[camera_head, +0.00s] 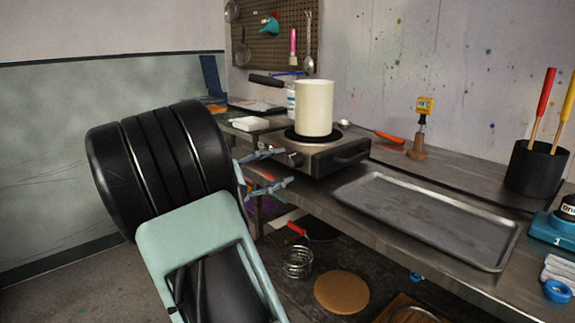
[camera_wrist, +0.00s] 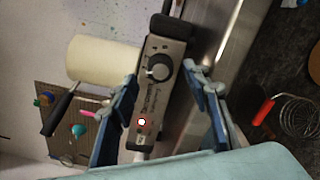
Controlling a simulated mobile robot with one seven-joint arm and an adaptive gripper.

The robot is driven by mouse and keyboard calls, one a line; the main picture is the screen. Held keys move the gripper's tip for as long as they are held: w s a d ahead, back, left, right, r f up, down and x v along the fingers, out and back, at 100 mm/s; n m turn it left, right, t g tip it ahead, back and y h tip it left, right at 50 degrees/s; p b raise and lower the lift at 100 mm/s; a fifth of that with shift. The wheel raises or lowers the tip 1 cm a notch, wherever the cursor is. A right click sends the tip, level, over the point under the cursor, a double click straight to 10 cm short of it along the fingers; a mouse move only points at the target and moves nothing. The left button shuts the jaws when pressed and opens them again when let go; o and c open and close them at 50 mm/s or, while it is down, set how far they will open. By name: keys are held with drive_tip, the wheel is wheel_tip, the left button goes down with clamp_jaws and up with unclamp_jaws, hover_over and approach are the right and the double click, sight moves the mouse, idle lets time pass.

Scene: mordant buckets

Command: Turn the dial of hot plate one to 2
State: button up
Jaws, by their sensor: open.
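A hot plate (camera_head: 318,160) stands on the metal bench with a cream pot (camera_head: 314,108) on it. The dial's setting is too small to read. My gripper (camera_head: 281,168) is open beside the panel end of the hot plate. In the wrist view my gripper (camera_wrist: 158,74) has its blue fingers apart, one on each side of the dial, with nothing held. I cannot tell whether either finger touches the panel.
An empty metal tray (camera_head: 430,222) lies right of the hot plate. A white block (camera_head: 250,124) lies to its left. A dark pot with red and yellow sticks (camera_head: 536,168) stands far right. A lower shelf holds a wire whisk (camera_head: 297,262) and a brown disc (camera_head: 341,293).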

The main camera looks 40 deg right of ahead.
drive_tip(key=a, duration=0.8)
drive_tip(key=shift+s+a, duration=0.2)
drive_tip(key=shift+s, duration=0.15)
